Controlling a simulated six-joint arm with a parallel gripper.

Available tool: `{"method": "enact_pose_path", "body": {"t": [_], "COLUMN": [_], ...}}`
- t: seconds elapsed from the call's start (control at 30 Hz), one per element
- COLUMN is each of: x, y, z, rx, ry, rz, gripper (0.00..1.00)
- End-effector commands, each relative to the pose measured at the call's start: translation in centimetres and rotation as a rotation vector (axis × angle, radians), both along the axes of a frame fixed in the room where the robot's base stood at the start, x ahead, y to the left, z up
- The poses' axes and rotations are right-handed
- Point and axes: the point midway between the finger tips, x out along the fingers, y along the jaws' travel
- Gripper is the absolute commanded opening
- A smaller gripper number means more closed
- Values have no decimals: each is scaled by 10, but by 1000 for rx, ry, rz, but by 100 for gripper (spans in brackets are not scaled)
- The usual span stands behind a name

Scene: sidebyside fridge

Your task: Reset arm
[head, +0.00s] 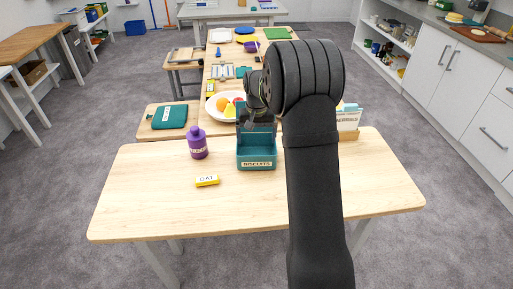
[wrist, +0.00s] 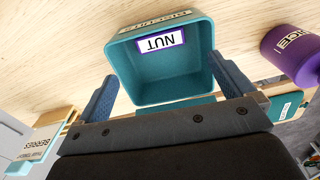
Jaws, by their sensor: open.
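My gripper (wrist: 166,68) is open, its two blue fingers spread wide with nothing between them. In the wrist view a teal bin (wrist: 160,92) lies beyond the fingers, and its BISCUITS label reads upside down. A purple-edged item marked NUT (wrist: 161,41) is inside the bin. In the head view the teal bin (head: 257,165) stands on the near table, and my arm rises in front of the table with its wrist above and behind the bin. The fingers are mostly hidden there.
A yellow OAT bar (head: 207,181) and a purple bottle (head: 198,143) sit left of the bin on the near table (head: 150,205). A box of cards (head: 349,120) is partly behind my arm. A plate of fruit (head: 222,105) lies beyond. The table's front left is clear.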

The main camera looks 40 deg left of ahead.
Motion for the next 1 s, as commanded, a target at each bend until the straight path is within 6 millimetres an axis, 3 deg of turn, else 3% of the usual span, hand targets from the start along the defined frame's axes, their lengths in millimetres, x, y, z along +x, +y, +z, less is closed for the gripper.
{"method": "enact_pose_path", "body": {"t": [0.2,0.6,0.77,1.0], "x": [0,0,0,-1], "y": [0,0,0,-1], "z": [21,21,7,-38], "rx": [0,-1,-3,-4], "ry": [0,1,2,3], "rz": [0,0,0,0], "gripper": [98,98,98,98]}}
